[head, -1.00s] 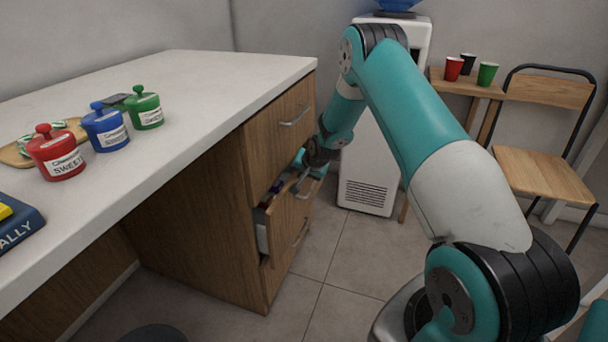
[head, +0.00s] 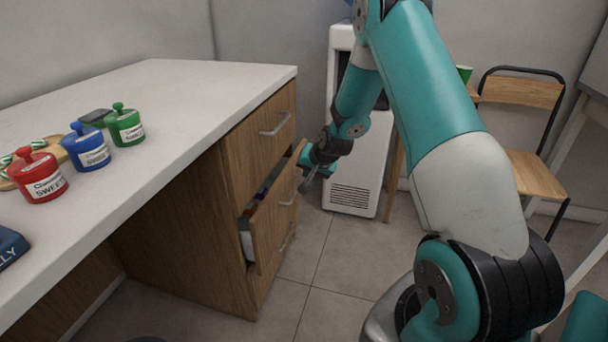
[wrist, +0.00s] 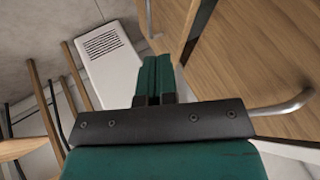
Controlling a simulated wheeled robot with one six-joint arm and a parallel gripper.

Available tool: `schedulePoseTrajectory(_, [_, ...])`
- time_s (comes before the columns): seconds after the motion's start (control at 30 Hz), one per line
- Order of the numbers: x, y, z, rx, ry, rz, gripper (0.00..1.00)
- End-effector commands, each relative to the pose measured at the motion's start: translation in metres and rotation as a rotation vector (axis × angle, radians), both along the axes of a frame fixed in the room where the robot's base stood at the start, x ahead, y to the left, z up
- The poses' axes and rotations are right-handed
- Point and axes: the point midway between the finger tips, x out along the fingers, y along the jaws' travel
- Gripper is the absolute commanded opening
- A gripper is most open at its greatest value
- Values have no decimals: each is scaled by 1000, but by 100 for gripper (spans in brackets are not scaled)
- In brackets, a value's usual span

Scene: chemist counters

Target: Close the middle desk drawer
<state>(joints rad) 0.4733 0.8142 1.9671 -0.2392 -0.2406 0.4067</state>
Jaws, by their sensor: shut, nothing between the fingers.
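The desk has a stack of wooden drawers on its right end in the head view. The middle drawer (head: 272,220) stands partly open, with a gap at its top showing dark and reddish contents and a white item. Its metal handle (head: 289,198) faces right. The top drawer (head: 262,140) is closed. My gripper (head: 306,186) is shut and empty, just in front of the middle drawer's far upper part; I cannot tell whether it touches. In the wrist view the shut green fingers (wrist: 153,78) show beside a wooden drawer front and a metal handle (wrist: 285,106).
The white counter top (head: 180,85) holds red, blue and green jars (head: 88,148). A white water cooler (head: 355,165) stands behind my gripper. A wooden chair (head: 530,170) is at the right. The tiled floor before the drawers is clear.

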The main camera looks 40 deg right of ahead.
Motion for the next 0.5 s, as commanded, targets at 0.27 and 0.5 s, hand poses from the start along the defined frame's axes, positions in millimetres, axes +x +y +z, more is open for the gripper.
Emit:
schedulePoseTrajectory(0.27, [-58, 33, -34, 288, 37, 45, 0])
schedulePoseTrajectory(0.5, [-88, 66, -35, 538, -24, 69, 0])
